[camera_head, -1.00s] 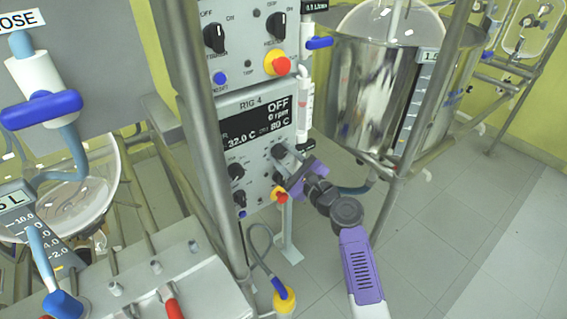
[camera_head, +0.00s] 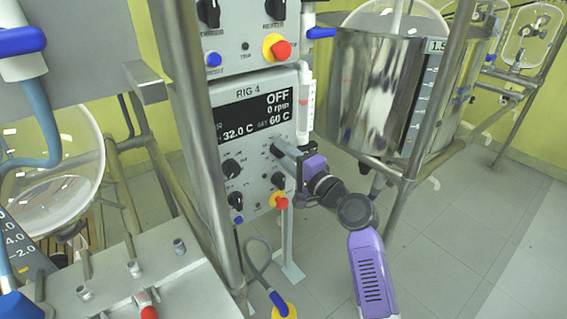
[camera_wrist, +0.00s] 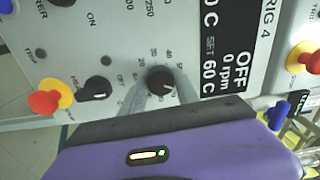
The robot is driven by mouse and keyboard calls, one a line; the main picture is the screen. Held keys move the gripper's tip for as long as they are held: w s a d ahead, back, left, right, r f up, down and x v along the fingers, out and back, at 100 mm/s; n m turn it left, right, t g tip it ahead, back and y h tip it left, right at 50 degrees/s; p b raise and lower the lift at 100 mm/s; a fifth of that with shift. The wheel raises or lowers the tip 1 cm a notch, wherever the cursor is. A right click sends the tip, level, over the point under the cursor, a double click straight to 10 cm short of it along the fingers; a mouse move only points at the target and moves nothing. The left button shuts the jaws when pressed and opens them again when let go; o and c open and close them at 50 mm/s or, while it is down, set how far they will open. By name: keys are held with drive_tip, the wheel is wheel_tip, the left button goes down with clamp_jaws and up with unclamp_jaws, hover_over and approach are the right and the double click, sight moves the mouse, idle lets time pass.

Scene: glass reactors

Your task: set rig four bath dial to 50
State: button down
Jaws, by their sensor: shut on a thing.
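The RIG 4 control panel (camera_head: 250,135) stands upright left of centre. Its dark display (camera_head: 256,120) reads OFF, 0 rpm, 32.0 C and SET 60 C. In the wrist view the black bath dial (camera_wrist: 160,80) sits between the two grey fingers of my gripper (camera_wrist: 160,90), with a scale of small numbers around it. My gripper (camera_head: 279,149) is shut on the dial, coming to the panel from the right. In the head view the fingers hide the dial.
A red emergency button on yellow (camera_head: 280,202) sits low on the panel, and another (camera_head: 281,50) is above. A metal post (camera_head: 205,130) stands left of the panel. A steel bath vessel (camera_head: 375,95) with frame bars is close on the right.

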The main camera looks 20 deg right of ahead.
drive_tip(key=n+b, duration=0.1)
drive_tip(key=n, duration=0.1)
drive_tip(key=n+b, duration=0.3)
drive_tip(key=shift+f+n, duration=0.25)
drive_tip(key=shift+n, duration=0.15)
drive_tip(key=shift+r+n+b, duration=0.1)
drive_tip(key=shift+n+b, duration=1.25)
drive_tip(key=shift+n, duration=0.55)
drive_tip(key=shift+g+y, duration=0.3)
drive_tip(key=c, duration=0.9)
unclamp_jaws()
drive_tip(key=shift+r, duration=0.1)
drive_tip(key=shift+d, duration=0.1)
drive_tip(key=p+v, duration=0.1)
drive_tip(key=v, duration=0.6)
drive_tip(key=shift+s, duration=0.4)
drive_tip(key=shift+d, duration=0.1)
